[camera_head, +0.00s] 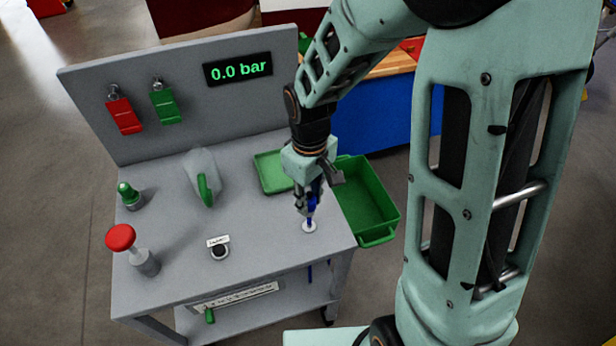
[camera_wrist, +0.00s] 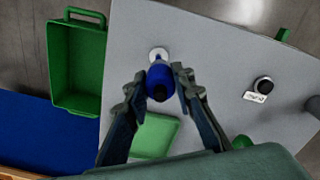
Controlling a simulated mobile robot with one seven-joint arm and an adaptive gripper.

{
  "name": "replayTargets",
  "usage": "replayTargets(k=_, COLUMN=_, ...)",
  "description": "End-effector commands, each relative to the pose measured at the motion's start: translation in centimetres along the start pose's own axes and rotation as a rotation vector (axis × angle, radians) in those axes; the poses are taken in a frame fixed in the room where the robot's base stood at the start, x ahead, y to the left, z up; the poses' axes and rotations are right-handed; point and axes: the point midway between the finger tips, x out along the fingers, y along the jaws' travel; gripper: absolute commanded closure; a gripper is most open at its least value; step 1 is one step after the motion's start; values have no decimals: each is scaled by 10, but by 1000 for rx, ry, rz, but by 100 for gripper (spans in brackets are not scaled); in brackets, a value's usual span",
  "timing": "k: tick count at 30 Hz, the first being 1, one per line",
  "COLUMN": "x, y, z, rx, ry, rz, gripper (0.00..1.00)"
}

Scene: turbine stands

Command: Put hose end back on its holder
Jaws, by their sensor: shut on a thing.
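The blue hose end (camera_head: 312,208) is between the fingers of my gripper (camera_head: 308,196), near the table's right front corner. My gripper is shut on it. In the wrist view, the blue hose end (camera_wrist: 158,76) with its dark tip shows between the two fingertips of my gripper (camera_wrist: 160,84). The round white holder (camera_head: 309,227) is on the grey tabletop directly below the hose end; it also shows in the wrist view (camera_wrist: 157,52). Whether the hose end is seated in the holder I cannot tell. A blue hose length (camera_head: 310,272) shows below the tabletop.
A green tray (camera_head: 266,172) lies on the table behind my gripper. A green bin (camera_head: 378,238) adjoins the table's right side. A red mushroom knob (camera_head: 120,237), a black knob (camera_head: 219,252) and a green-handled part (camera_head: 205,190) stand to the left. The panel display (camera_head: 238,70) reads 0.0 bar.

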Motion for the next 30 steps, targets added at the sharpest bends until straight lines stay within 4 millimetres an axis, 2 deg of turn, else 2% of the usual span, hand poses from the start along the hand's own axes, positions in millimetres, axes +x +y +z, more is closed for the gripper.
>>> replayTargets(k=8, x=7, y=0, z=0, rx=1, ry=0, rz=-1, gripper=100)
replayTargets(k=21, x=46, y=0, z=0, rx=2, ry=0, rz=0, gripper=100)
replayTargets(k=30, x=48, y=0, z=0, rx=2, ry=1, rz=0, gripper=100)
